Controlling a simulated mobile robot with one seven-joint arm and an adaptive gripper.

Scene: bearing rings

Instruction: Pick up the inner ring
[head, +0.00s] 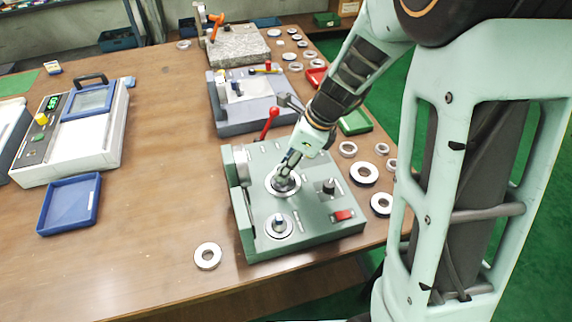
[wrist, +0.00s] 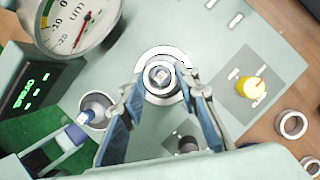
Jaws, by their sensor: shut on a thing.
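My gripper (head: 286,175) points down at the round seat on the green gauge machine (head: 315,232). In the wrist view its two fingers (wrist: 162,88) stand apart, one on each side of the inner ring (wrist: 149,74), and are shut on it. The ring sits around or over a small central post, within a wider pale disc (wrist: 163,51). In the head view the fingers partly hide the ring. I cannot tell whether it is clear of the seat.
A second round post (head: 278,225) stands nearer on the machine. A red-knobbed lever (head: 270,121) rises behind. A loose ring (head: 208,256) lies on the table to the left, and several rings lie to the right.

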